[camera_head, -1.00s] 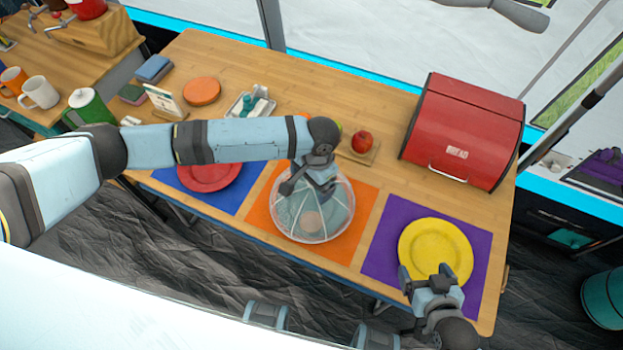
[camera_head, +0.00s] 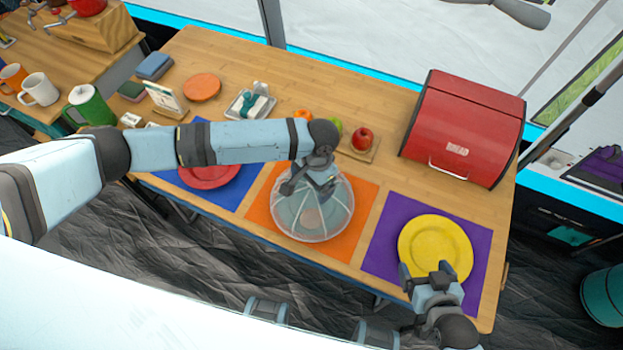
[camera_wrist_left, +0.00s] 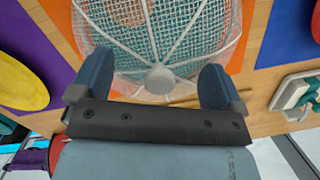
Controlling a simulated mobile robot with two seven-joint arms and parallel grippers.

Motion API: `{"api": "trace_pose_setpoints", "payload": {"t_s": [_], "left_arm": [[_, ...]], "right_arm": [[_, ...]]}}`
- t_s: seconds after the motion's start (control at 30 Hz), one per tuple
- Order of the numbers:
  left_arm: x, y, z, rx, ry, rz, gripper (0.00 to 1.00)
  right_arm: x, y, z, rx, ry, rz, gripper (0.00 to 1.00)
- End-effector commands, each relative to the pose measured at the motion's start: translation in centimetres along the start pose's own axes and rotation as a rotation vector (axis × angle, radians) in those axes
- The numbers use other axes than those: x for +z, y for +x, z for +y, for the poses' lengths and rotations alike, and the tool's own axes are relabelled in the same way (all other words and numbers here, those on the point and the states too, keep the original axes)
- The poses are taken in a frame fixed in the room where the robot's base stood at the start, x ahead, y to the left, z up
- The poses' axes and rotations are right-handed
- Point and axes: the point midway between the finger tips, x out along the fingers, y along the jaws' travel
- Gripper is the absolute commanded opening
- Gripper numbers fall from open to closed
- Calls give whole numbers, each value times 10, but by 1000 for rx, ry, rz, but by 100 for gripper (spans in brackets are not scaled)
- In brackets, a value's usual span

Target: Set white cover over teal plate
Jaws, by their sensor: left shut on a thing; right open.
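The white cover (camera_head: 336,222) is a see-through mesh dome with pale ribs. It sits over the middle, orange mat (camera_head: 363,205) in the head view. The teal plate (camera_head: 296,212) shows through the mesh under it, with a round tan item on the plate. Whether the cover's rim touches the mat or plate is hard to tell. My left gripper (camera_head: 318,190) is at the top of the cover, shut on its knob; the cover also fills the top of the left wrist view (camera_wrist_left: 158,40). My right gripper (camera_head: 428,275) is open at the near edge of the yellow plate.
A yellow plate (camera_head: 435,245) lies on a purple mat (camera_head: 382,232) at right. A red plate (camera_head: 205,178) on a blue mat (camera_head: 235,192) is partly hidden by my left arm. A red bread box (camera_head: 465,130) and a board with an apple (camera_head: 362,139) stand behind.

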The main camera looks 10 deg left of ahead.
Motion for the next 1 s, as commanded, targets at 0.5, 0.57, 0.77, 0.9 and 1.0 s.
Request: {"api": "trace_pose_setpoints", "payload": {"t_s": [0.5,0.57,0.77,0.9,1.0], "left_arm": [[-1,5,0,0,0,0,57],[-2,6,0,0,0,1,57],[-2,9,0,0,1,1,57],[-2,10,0,0,1,1,57],[-2,10,0,0,1,1,57]], "right_arm": [[-2,-2,0,0,0,0,89],[-3,-2,0,0,0,0,89],[-3,-2,0,0,0,0,89],[-3,-2,0,0,0,0,89],[-3,-2,0,0,0,0,89]]}}
